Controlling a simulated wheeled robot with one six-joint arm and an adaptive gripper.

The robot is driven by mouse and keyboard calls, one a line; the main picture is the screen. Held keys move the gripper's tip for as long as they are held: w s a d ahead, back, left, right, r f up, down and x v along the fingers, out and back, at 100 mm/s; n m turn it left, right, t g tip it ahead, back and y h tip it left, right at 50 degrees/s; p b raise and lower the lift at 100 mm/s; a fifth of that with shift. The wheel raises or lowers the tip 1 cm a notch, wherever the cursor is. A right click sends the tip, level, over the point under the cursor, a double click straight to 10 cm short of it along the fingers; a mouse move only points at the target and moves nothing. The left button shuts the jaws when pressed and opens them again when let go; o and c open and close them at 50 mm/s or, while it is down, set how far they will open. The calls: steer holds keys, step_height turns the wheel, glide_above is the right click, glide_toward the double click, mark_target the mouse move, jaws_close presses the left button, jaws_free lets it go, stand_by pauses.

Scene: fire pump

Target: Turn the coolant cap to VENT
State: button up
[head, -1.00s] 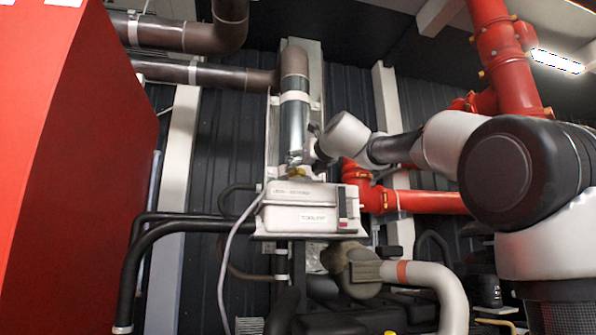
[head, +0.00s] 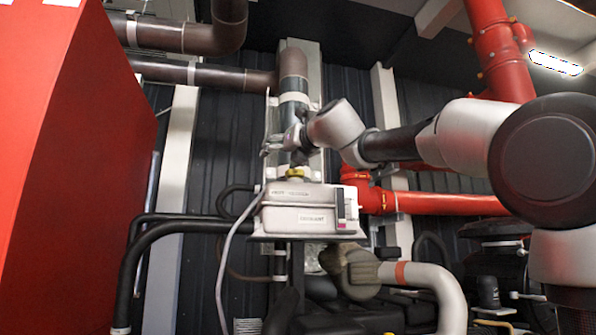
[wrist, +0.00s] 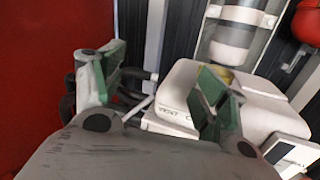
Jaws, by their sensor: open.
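The coolant tank (head: 278,216) is a white box with a label on its front, in the middle of the head view. Its yellow cap (head: 296,173) sits on top. My gripper (head: 279,149) is open and empty, above the cap and slightly to its left, apart from it. In the wrist view the green-padded fingers of my gripper (wrist: 155,82) are spread wide. The cap (wrist: 226,74) shows there just behind the right finger, which partly hides it, with the white tank (wrist: 177,102) below. I cannot read the cap's setting or any VENT mark.
A dark vertical pipe with a silver sleeve (head: 292,108) stands just behind the cap. A large red cabinet (head: 70,150) fills the left. Red pipes (head: 440,203) run at the right. A grey hose (head: 227,262) and black hoses (head: 135,255) pass left of the tank.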

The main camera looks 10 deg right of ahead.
mark_target(295, 172)
step_height(295, 172, up, 8)
steer(key=m+t+y, duration=0.1)
steer(key=m+t, duration=0.2)
steer(key=m, duration=1)
steer(key=w+d+f+m+g+h, duration=0.1)
steer(key=d+f+m, duration=0.1)
steer(key=m, duration=0.5)
steer(key=w+d+f+m+h, duration=0.1)
steer(key=w+d+f+m, duration=0.1)
steer(key=m, duration=0.6)
steer(key=w+d+f+m+g+h, duration=0.1)
steer(key=d+f+m+h, duration=0.1)
steer(key=f+m, duration=0.3)
steer(key=shift+w+d+f+m+g, duration=0.15)
steer(key=shift+d+m, duration=0.3)
steer(key=shift+m, duration=0.3)
steer(key=shift+w+d+m+g, duration=0.15)
steer(key=shift+d+m, duration=0.25)
steer(key=shift+m, duration=0.35)
steer(key=shift+w, duration=0.2)
steer(key=w, duration=0.5)
steer(key=w+a, duration=0.1)
steer(key=w, duration=0.1)
steer(key=shift+w, duration=0.15)
steer(key=shift+c, duration=0.4)
steer(key=c, duration=1)
